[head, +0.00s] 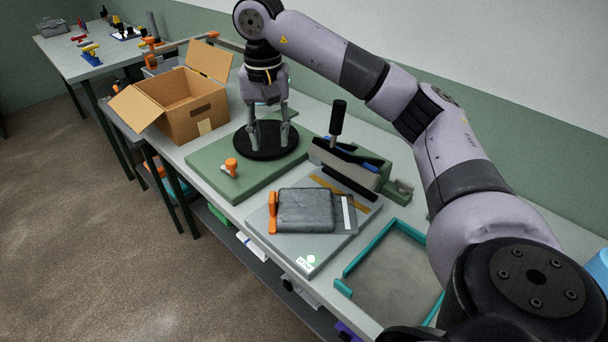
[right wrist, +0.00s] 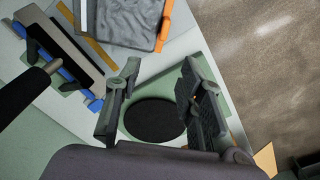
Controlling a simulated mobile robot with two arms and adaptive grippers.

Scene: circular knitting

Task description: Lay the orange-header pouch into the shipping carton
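The pouch (head: 305,210) is dark grey and flat, with an orange header strip along its left end and a white stripe near its right end. It lies on a light grey plate (head: 288,248) and also shows at the top of the right wrist view (right wrist: 125,20). The shipping carton (head: 198,122) is brown, with its flaps open, at the left of the bench. My right gripper (head: 268,143) points down over a black disc, between carton and pouch. Its fingers are apart with nothing between them, as the right wrist view (right wrist: 160,68) also shows. My left gripper is out of view.
The black disc (head: 262,154) sits on a green base (head: 210,158) with an orange knob (head: 231,166). A press with an upright black handle (head: 338,118) stands behind the pouch. A teal-edged tray (head: 370,246) is at the front right. Another table (head: 70,62) stands far left.

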